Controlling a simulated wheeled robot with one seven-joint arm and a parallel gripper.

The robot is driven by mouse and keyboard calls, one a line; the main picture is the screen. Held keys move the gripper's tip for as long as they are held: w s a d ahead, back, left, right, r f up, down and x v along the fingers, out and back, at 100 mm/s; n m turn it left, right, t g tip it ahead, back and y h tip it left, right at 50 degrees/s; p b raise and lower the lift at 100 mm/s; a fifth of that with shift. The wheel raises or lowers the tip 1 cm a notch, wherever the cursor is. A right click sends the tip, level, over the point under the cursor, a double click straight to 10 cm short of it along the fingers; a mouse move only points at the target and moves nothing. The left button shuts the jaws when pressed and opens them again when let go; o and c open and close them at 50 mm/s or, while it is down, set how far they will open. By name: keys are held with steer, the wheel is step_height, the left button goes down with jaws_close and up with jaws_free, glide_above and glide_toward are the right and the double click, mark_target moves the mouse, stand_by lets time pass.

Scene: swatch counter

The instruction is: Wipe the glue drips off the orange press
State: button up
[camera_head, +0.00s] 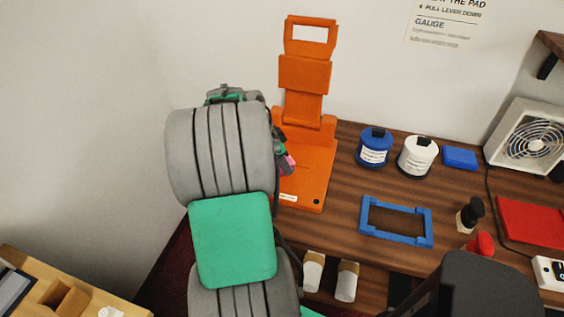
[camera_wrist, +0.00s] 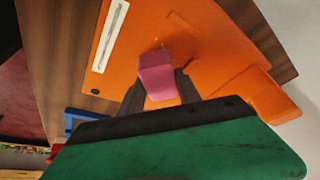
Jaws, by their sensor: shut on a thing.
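The orange press (camera_head: 302,160) stands at the back left of the wooden counter, its lever frame upright. Its flat base also shows in the wrist view (camera_wrist: 215,55), with a white label strip and a dark round hole. My gripper (camera_wrist: 160,92) is shut on a small pink pad (camera_wrist: 157,75), held over the base; I cannot tell whether the pad touches it. In the head view the pink pad (camera_head: 290,162) shows just past my arm, which hides part of the base. A faint darker streak and tiny specks lie near the pad; I cannot tell whether they are glue.
A blue jar (camera_head: 375,148) and a white jar (camera_head: 417,157) stand right of the press. A blue frame (camera_head: 397,222) lies in front of them. A dark-handled stamp (camera_head: 469,215), a red-topped one (camera_head: 481,244) and a fan (camera_head: 528,140) are farther right.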

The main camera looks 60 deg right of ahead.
steer(key=shift+f+b, duration=0.6)
steer(key=shift+f, duration=0.2)
